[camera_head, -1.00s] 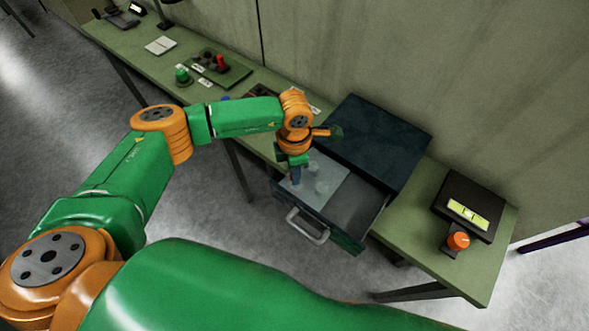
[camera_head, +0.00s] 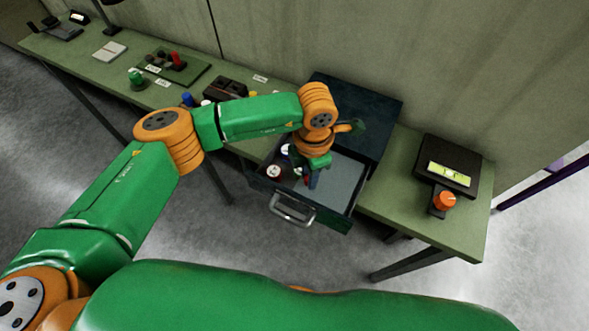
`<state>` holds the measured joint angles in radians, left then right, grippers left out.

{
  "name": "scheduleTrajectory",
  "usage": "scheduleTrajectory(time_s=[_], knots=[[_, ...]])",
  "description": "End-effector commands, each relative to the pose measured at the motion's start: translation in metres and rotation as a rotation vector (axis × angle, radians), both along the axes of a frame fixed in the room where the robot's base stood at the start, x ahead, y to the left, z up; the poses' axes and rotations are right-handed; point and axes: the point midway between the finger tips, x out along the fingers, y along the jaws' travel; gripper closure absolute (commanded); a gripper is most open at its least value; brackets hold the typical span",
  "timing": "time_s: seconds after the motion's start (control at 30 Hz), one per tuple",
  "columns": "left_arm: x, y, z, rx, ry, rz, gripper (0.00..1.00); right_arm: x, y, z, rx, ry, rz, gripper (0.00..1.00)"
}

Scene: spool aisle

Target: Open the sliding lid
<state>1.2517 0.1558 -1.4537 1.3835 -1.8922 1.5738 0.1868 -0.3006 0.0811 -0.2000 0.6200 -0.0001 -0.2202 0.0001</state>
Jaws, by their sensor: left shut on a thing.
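A dark box (camera_head: 362,112) on the green bench has its drawer (camera_head: 331,218) pulled out toward me, with a grey bar handle (camera_head: 291,211) on its front. The sliding lid (camera_head: 342,180), a pale, translucent panel, lies over the right part of the drawer. The left part is uncovered and shows a small round container (camera_head: 274,171) and other small items inside. My left gripper (camera_head: 311,180) points down at the lid's left side and is shut on the lid; its fingertips and the grip point are partly hidden. My right gripper is not in view.
A black device (camera_head: 447,165) with a lit panel and an orange knob (camera_head: 445,201) stands right of the drawer. Left along the bench are a green knob (camera_head: 137,79), a board with a red lever (camera_head: 174,60) and several small items. The wall stands close behind.

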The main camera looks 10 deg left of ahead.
Motion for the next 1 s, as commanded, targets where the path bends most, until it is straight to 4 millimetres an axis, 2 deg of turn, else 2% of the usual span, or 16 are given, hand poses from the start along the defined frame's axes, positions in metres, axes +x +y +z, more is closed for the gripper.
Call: scheduleTrajectory(time_s=[0.23, 0.27, 0.33, 0.37, 0.67, 0.77, 1.0], knots=[[0.0, 0.0, 0.001, 0.0, 0.0, 0.001, 1.0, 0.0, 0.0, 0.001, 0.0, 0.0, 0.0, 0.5], [0.0, 0.0, 0.001, 0.0, 0.0, 0.001, 0.66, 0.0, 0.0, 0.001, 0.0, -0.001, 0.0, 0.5], [0.0, 0.0, 0.001, 0.0, 0.0, 0.001, 0.47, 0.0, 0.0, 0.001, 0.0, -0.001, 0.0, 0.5], [0.0, 0.0, 0.001, 0.0, 0.0, 0.001, 0.43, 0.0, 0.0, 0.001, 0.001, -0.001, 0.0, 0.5], [0.001, 0.001, 0.002, 0.001, -0.001, 0.001, 0.43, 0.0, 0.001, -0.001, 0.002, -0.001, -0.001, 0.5], [0.002, 0.0, 0.016, 0.0, -0.005, 0.0, 0.43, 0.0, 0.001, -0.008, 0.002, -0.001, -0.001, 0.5], [0.001, 0.0, 0.062, 0.0, -0.004, 0.001, 0.43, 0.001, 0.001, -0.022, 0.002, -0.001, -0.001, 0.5]])
